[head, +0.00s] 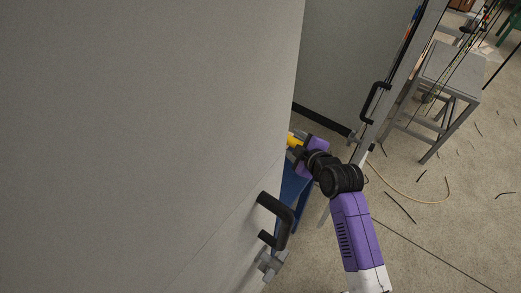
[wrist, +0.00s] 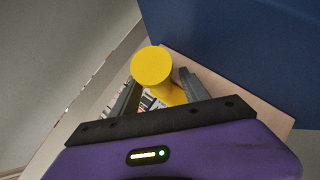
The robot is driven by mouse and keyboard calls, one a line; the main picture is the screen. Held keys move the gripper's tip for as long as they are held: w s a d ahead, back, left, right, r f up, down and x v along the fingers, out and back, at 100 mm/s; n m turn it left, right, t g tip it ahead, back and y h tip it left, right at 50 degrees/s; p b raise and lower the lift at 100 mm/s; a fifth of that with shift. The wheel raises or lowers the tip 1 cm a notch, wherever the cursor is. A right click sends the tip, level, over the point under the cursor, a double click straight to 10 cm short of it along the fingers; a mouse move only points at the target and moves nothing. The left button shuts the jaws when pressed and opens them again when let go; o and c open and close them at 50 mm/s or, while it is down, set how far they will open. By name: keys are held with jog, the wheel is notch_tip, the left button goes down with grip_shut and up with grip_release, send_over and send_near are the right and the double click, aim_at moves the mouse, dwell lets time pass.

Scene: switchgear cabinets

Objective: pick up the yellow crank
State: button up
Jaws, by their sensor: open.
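The yellow crank (wrist: 152,66) shows in the wrist view as a round knob with a short yellow shaft running down to the right. My gripper (wrist: 159,82) is open, with one dark finger on each side of the crank. A gap shows beside the knob, and I cannot tell whether either finger touches the shaft. The lower end of the crank is hidden by my gripper. In the head view only a bit of the yellow crank (head: 293,141) shows by my gripper (head: 296,152), partly hidden by the cabinet edge.
A large grey cabinet panel (head: 130,130) with a black handle (head: 281,217) fills the left of the head view. A blue surface (head: 291,192) lies below my gripper. A door with a black handle (head: 375,98) and a grey stool (head: 451,70) stand to the right.

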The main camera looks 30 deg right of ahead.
jog(key=shift+c, duration=0.2)
grip_shut()
dwell(1.1)
jog(key=shift+r, duration=0.15)
